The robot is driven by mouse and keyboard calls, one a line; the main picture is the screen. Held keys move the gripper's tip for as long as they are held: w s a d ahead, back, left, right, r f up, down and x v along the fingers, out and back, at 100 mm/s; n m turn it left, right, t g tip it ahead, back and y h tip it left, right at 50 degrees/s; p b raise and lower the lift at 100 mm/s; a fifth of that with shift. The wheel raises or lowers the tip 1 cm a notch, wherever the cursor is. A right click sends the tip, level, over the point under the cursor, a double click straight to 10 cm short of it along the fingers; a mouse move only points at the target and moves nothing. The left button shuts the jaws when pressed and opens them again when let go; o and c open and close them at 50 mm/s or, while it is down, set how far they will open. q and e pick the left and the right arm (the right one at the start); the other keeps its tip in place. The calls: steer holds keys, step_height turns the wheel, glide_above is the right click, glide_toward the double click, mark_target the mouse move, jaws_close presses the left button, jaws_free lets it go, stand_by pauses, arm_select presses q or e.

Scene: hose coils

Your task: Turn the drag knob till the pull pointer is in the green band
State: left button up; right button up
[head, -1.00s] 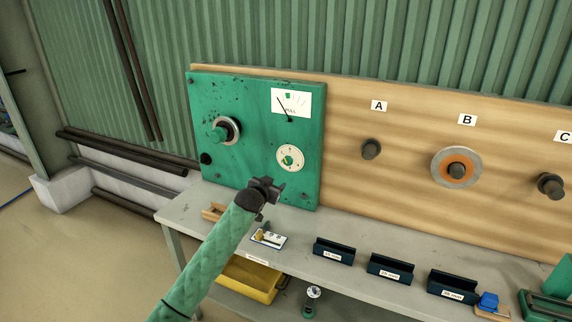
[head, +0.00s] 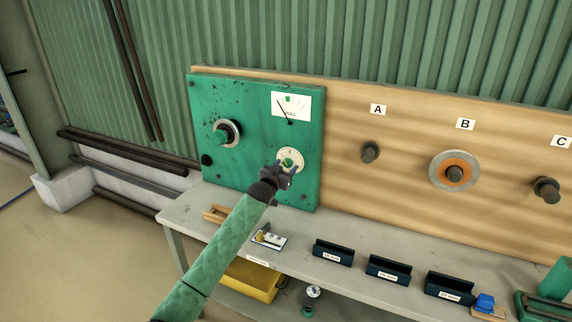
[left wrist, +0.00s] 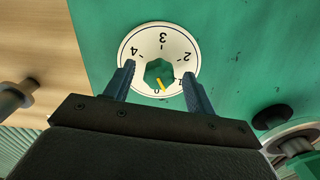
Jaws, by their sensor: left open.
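The drag knob (head: 287,162) is a green knob on a round white dial on the green panel (head: 240,165). In the left wrist view the knob (left wrist: 157,72) shows upside down with numbers around it, and its yellow mark points close to the 0. My left gripper (head: 285,168) is at the dial, partly covering it in the head view. Its fingers (left wrist: 158,78) are open on either side of the knob, with gaps to it. The pull gauge (head: 302,101) is white; its dark pointer leans up-left, left of the small green band (head: 288,98). My right gripper is not in view.
A larger black-and-green knob (head: 221,136) sits left on the panel. Pegs A (head: 369,152), B (head: 456,173) and C (head: 546,189) stick out of the wooden board (head: 405,145); B carries an orange-and-grey disc. Dark labelled trays (head: 333,252) stand on the bench (head: 210,235).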

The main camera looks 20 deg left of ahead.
arm_select(q)
steer(key=shift+w, duration=0.55)
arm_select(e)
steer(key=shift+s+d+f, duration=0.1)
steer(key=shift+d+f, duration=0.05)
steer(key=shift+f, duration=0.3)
arm_select(q)
steer(key=c, duration=1)
steer(key=shift+o, duration=0.2)
